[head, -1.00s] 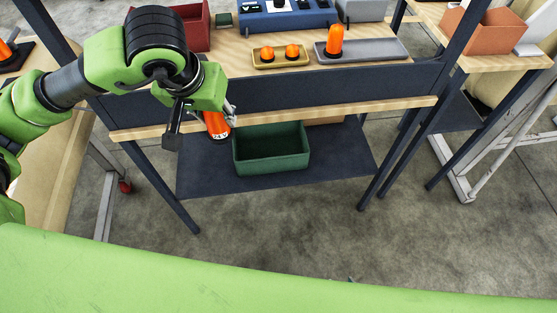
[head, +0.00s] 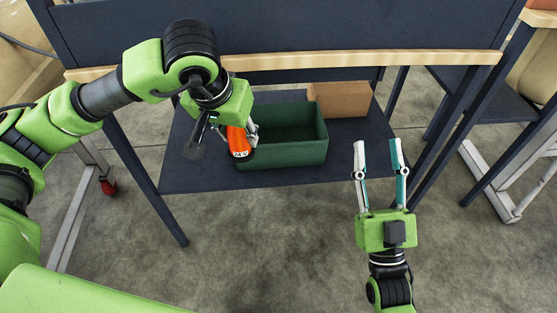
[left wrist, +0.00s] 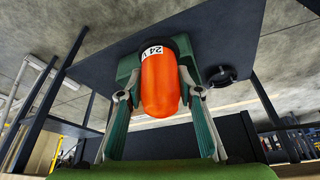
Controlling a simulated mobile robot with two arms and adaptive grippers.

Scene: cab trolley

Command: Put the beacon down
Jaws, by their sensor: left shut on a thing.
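The orange beacon (head: 238,140) with a dark base and a white label is in my left gripper (head: 247,135), in front of the left end of the green crate. In the left wrist view the beacon (left wrist: 160,85) sits between the two fingers of my left gripper (left wrist: 160,92), which are shut on it. In the head view it is tilted, label end low. I cannot tell whether its base touches the shelf. My right gripper (head: 377,160) is open and empty, at the right, in front of the lower shelf.
The green crate (head: 290,155) stands on the dark lower shelf (head: 210,178), with a brown box (head: 340,98) behind it to the right. The wooden trolley edge (head: 350,60) runs above. A dark round thing (left wrist: 221,76) shows in the left wrist view.

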